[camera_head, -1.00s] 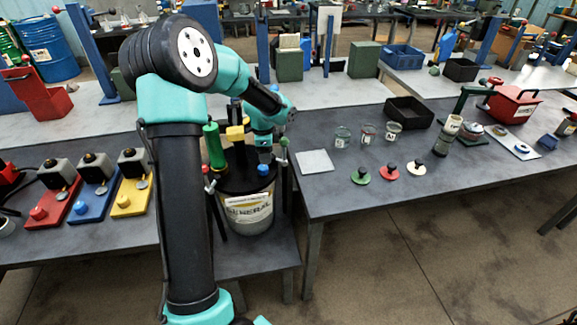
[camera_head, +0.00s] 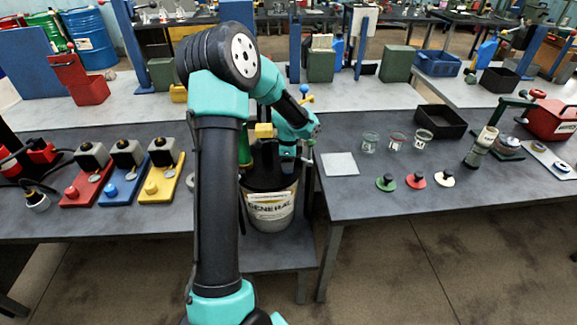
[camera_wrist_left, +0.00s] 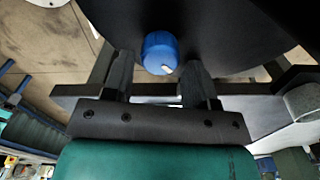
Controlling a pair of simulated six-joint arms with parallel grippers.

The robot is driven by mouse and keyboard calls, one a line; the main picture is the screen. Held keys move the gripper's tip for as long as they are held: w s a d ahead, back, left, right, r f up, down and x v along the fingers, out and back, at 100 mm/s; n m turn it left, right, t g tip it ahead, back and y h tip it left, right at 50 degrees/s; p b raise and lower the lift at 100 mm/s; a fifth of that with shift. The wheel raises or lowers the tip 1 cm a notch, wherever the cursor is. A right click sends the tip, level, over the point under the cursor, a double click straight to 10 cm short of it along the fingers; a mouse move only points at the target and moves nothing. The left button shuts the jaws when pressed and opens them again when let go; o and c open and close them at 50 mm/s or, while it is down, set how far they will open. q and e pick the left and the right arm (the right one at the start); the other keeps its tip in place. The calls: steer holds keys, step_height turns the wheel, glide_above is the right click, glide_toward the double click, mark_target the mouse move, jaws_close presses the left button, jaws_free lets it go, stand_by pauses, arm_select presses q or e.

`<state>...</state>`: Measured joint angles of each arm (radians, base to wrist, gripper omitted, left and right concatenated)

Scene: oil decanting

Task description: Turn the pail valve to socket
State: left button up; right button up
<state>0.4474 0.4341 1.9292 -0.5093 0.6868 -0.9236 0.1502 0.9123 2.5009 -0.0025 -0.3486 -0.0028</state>
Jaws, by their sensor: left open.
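The pail (camera_head: 270,212) is white with a "GENERAL" label and a black lid, and stands on a low shelf between the two front tables. My left gripper (camera_head: 287,166) is over the right part of its lid, pointing down. In the left wrist view, a blue valve knob (camera_wrist_left: 160,50) with a small pale mark lies between the open fingers of my left gripper (camera_wrist_left: 158,72), with gaps at both sides. My right gripper is not in view.
A yellow block (camera_head: 264,130) rises behind the lid. Red, blue and yellow bases (camera_head: 160,183) stand on the left table. A pale square plate (camera_head: 341,164), small glass beakers (camera_head: 371,142) and coloured discs (camera_head: 415,179) lie on the right table.

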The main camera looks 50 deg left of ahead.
arm_select(q)
steer(key=shift+f, duration=1.05)
steer(key=c, duration=0.6)
steer(key=shift+c, duration=0.2)
